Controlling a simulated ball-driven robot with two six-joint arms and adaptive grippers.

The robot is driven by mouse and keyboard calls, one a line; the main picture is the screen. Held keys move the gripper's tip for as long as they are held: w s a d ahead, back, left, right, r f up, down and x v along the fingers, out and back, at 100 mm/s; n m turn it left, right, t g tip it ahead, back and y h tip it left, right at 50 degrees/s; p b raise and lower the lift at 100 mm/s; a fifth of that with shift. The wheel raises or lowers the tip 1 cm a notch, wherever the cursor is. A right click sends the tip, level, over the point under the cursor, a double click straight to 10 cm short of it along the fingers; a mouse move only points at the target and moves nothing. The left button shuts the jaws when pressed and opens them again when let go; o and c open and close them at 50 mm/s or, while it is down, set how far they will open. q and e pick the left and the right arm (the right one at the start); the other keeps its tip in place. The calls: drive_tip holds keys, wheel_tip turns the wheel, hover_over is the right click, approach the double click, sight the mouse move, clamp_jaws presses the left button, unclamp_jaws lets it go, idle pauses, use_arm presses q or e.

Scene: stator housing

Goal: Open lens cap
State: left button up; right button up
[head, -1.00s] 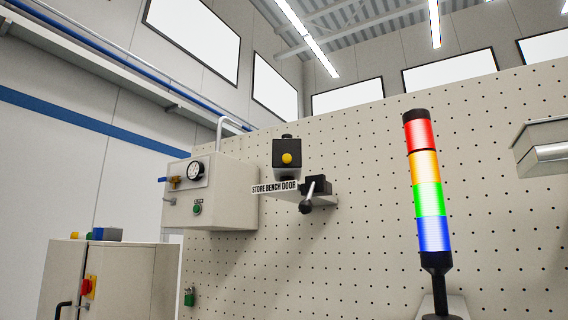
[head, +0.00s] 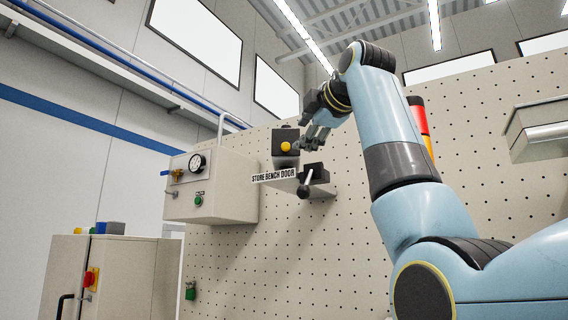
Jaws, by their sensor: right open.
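I cannot make out a clearly recognisable lens cap. A dark box (head: 278,139) with a yellow round part (head: 286,147) on its front stands on the pegboard wall's bracket, above the sign "STORE BENCH DOOR" (head: 273,176). Below and right of it is a black lever with a ball end (head: 304,188). My right gripper (head: 307,144) is open, its fingers pointing down and left beside the right side of the dark box. Whether they touch it I cannot tell. My left gripper is not in view.
A beige box with a gauge (head: 230,190) hangs to the left. A cabinet (head: 135,270) stands at lower left. A grey box (head: 540,128) is on the pegboard (head: 250,270) at right.

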sight(287, 145)
drive_tip(key=p+x, duration=0.2)
drive_tip(key=x, duration=0.1)
drive_tip(key=r+p+x, duration=0.1)
drive_tip(key=x, duration=0.2)
drive_tip(key=p+x, duration=0.2)
drive_tip(key=x, duration=0.1)
drive_tip(key=shift+w+a+r+p, duration=0.2)
drive_tip(key=shift+w+r+p, duration=0.05)
drive_tip(key=shift+r+p, duration=0.1)
drive_tip(key=shift+w+a+f, duration=0.15)
drive_tip(key=shift+w+f, duration=0.1)
drive_tip(key=shift+w, duration=0.25)
clamp_jaws()
